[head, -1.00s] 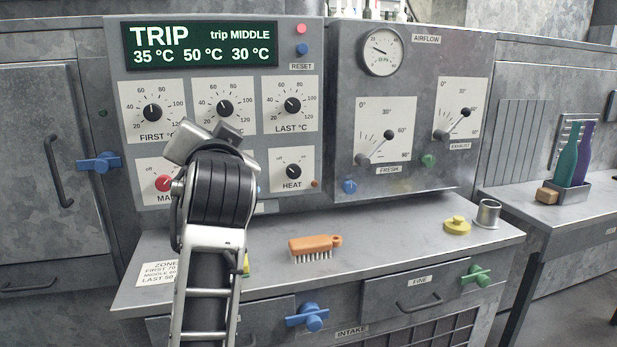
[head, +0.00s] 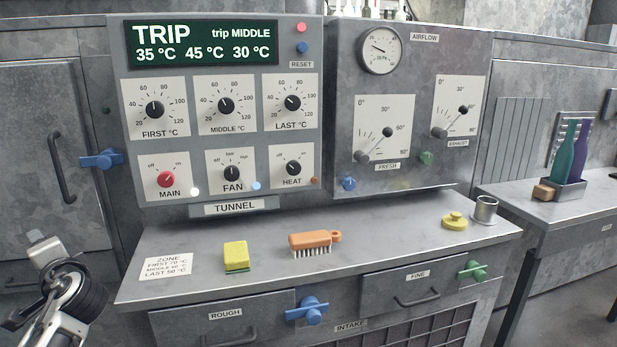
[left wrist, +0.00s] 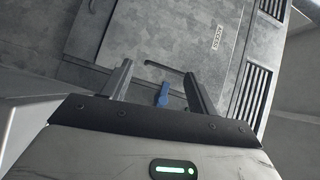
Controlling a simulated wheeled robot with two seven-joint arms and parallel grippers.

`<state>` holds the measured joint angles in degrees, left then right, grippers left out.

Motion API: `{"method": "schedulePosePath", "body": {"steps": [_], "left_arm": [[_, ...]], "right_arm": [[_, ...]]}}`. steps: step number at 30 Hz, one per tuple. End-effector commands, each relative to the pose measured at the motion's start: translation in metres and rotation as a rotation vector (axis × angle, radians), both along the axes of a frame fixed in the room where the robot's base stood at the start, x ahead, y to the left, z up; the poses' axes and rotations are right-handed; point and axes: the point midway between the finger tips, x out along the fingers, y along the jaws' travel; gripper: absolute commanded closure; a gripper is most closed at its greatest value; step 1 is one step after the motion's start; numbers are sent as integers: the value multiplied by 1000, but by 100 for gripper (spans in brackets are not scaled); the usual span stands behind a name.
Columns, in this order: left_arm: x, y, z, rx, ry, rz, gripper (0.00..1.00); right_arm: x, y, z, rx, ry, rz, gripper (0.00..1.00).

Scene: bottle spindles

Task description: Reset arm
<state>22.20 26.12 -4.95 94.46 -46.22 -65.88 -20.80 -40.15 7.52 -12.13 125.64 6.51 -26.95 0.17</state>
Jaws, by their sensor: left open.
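My left arm is at the lower left of the head view, with the end of the arm (head: 45,248) in front of the grey cabinet, clear of the control panel and bench. In the left wrist view my left gripper (left wrist: 158,88) is open, its two fingers apart and nothing held. A blue latch (left wrist: 162,95) on a grey door shows beyond and between the fingers. The tunnel panel (head: 215,150) has a green display (head: 201,43) reading TRIP, trip MIDDLE, 35, 45 and 30 °C. My right gripper is not in view.
The bench top carries a zone card (head: 166,266), a yellow sponge (head: 236,255), an orange brush (head: 313,242), a yellow knob-like piece (head: 454,221) and a metal cup (head: 485,208). A blue cabinet latch (head: 101,160) sticks out at the left.

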Motion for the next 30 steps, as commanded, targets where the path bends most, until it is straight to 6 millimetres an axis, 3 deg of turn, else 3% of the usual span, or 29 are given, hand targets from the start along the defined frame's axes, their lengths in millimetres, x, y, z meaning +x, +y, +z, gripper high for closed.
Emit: {"method": "schedulePosePath", "body": {"steps": [1, 6, 12, 14, 15, 21, 26, 30], "left_arm": [[-14, 33, -2, 64, 46, 48, 41], [-51, 108, 6, 215, 148, 165, 41], [-89, 172, 34, 367, 237, 272, 41], [-95, 184, 40, 388, 250, 280, 41], [-81, 177, 26, 310, 218, 204, 41], [-38, 151, -13, -4, 61, -75, 41], [-8, 116, -30, -282, -103, -279, 41], [13, 82, -31, -542, -277, -439, 41]], "right_arm": [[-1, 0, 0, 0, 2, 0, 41], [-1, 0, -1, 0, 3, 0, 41], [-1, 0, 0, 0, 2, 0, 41], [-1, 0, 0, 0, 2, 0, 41], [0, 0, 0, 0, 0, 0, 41], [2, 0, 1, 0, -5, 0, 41], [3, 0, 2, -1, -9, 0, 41], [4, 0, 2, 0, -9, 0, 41]]}}
